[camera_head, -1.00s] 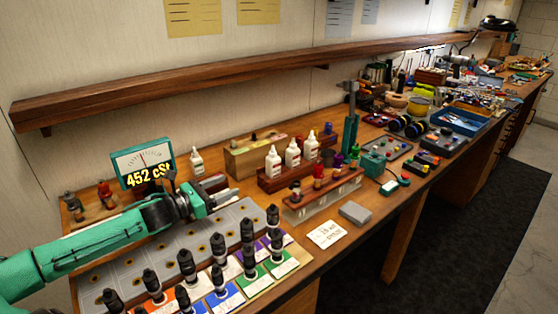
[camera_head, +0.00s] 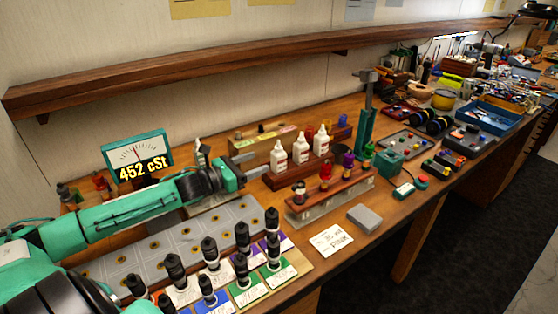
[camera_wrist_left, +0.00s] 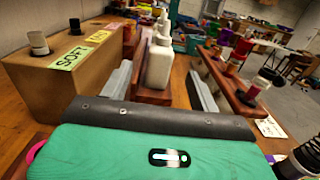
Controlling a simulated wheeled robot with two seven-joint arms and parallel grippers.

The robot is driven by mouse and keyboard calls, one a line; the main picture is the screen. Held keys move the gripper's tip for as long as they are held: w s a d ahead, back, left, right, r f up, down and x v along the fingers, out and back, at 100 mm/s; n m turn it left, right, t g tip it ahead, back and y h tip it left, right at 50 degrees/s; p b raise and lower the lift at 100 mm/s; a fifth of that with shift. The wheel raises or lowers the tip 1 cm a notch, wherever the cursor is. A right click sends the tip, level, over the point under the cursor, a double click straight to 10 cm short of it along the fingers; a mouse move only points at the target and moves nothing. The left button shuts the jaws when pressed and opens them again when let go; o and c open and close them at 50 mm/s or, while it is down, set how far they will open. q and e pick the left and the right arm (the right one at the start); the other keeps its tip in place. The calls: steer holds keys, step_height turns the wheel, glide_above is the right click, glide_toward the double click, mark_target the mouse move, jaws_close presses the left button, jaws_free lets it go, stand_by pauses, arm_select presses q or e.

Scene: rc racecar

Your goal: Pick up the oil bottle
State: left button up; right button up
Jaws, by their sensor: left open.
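In the left wrist view a white bottle (camera_wrist_left: 159,64) shows ahead, between the lines of the two open fingers. I cannot tell whether the fingertips reach around it. Other bottles behind it are partly hidden. My right gripper is not in view.
A wooden box with a SOFT label (camera_wrist_left: 62,80) stands close to the left finger. A rack with coloured-cap vials (camera_head: 330,197) stands at the right. Several black-capped bottles stand on coloured cards (camera_head: 248,292) in front. A meter (camera_head: 137,155) stands behind my arm.

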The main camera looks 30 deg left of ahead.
mark_target(273, 156)
arm_select(q)
steer(key=shift+p+x, duration=0.3)
steer(key=shift+x, duration=2.3)
steer(key=shift+w+d+p, duration=0.2)
steer(key=shift+w+p, duration=0.25)
steer(key=shift+p, duration=0.1)
steer(key=p+x, duration=0.1)
steer(key=x, duration=0.2)
steer(key=shift+w+d+f, duration=0.15)
steer(key=shift+w+f, duration=0.05)
steer(key=shift+f, duration=0.05)
steer(key=shift+w+d+p, duration=0.15)
steer(key=shift+w+p, duration=0.15)
steer(key=shift+f, duration=0.1)
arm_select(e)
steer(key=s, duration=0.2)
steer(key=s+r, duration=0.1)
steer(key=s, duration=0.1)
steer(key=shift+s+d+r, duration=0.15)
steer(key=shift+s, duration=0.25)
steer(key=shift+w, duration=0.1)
arm_select(q)
steer(key=c, duration=1.1)
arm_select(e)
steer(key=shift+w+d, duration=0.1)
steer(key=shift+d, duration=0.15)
